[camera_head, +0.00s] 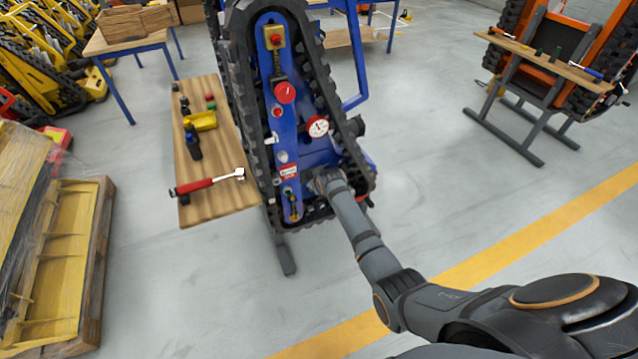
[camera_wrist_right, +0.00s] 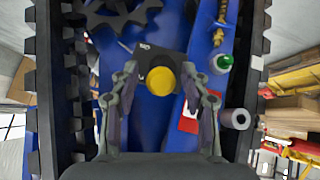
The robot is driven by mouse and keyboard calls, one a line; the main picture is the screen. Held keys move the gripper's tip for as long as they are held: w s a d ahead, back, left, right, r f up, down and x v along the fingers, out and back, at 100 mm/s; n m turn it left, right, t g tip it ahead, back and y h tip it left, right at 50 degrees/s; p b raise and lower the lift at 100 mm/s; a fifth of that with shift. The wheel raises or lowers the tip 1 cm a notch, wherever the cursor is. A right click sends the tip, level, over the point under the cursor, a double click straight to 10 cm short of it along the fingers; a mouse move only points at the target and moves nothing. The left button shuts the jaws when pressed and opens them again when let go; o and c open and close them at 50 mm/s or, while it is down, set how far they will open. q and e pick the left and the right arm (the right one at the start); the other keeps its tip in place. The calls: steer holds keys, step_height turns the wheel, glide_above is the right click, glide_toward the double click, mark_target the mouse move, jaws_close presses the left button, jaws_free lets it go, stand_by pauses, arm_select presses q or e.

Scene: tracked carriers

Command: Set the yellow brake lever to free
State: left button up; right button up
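In the right wrist view, a round yellow knob (camera_wrist_right: 160,80) faces the camera in front of a dark plate (camera_wrist_right: 143,60) with small white marks. It looks like the end of the yellow brake lever; its shaft and angle are hidden. My right gripper (camera_wrist_right: 162,92) is open, with one finger on each side of the knob and gaps visible. In the head view, my right gripper (camera_head: 325,181) is at the lower right of the blue tracked carrier (camera_head: 317,160), and the lever is hidden there. My left gripper is not in view.
Black tracks (camera_head: 243,95) flank the blue panel. A red-and-white label (camera_head: 288,171), brass fitting (camera_head: 293,203) and gauge (camera_head: 317,126) are near the gripper. A wooden bench (camera_head: 215,160) with a red-handled tool (camera_head: 208,183) stands left.

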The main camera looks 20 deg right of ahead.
steer(key=shift+f, duration=0.15)
steer(key=shift+s+r, duration=0.2)
steer(key=shift+s, duration=0.1)
steer(key=v, duration=1.1)
steer(key=shift+r, duration=0.2)
steer(key=shift+s, duration=0.1)
